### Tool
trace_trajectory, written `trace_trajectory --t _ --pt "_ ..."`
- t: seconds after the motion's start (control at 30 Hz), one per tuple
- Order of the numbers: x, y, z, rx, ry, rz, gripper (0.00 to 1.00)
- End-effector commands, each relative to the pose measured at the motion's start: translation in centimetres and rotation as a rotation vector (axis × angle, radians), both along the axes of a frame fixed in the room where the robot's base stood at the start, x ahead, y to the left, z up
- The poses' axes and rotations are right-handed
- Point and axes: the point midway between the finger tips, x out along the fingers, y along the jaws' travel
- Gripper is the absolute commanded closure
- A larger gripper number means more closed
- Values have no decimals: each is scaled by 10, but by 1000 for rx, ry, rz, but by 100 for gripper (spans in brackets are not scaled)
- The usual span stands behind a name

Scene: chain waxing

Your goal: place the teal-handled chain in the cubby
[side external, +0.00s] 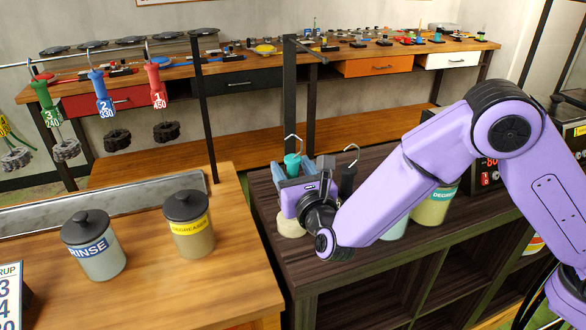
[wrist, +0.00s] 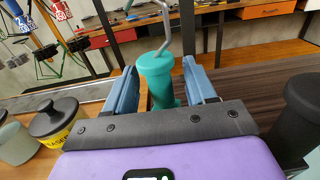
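The teal handle (side external: 292,160), with a metal hook on top, stands upright on the dark unit's top. It also shows in the wrist view (wrist: 157,78). My gripper (wrist: 160,82) has its two blue fingers on either side of the handle, with narrow gaps visible beside it, so it looks open. In the side view my gripper (side external: 300,172) hides the handle's lower part. The chain itself is not clearly visible. The dark wooden unit with open cubbies (side external: 372,298) is below; the compartments I can see look empty.
A black hooked handle (side external: 348,180) stands close to the right of my gripper. A degreaser jar (side external: 434,208) is farther right. Rinse (side external: 94,250) and yellow-labelled (side external: 190,228) jars stand on the left bench. Red, blue and green handles hang from a rail at upper left.

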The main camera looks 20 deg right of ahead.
Motion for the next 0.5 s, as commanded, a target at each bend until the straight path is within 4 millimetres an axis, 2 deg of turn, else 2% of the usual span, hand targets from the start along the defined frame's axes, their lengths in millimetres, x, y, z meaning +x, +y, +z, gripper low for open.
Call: trace_trajectory --t 0.33,0.5 --pt "-1 0 4 0 1 1 45" --pt "-25 2 3 -2 2 4 45"
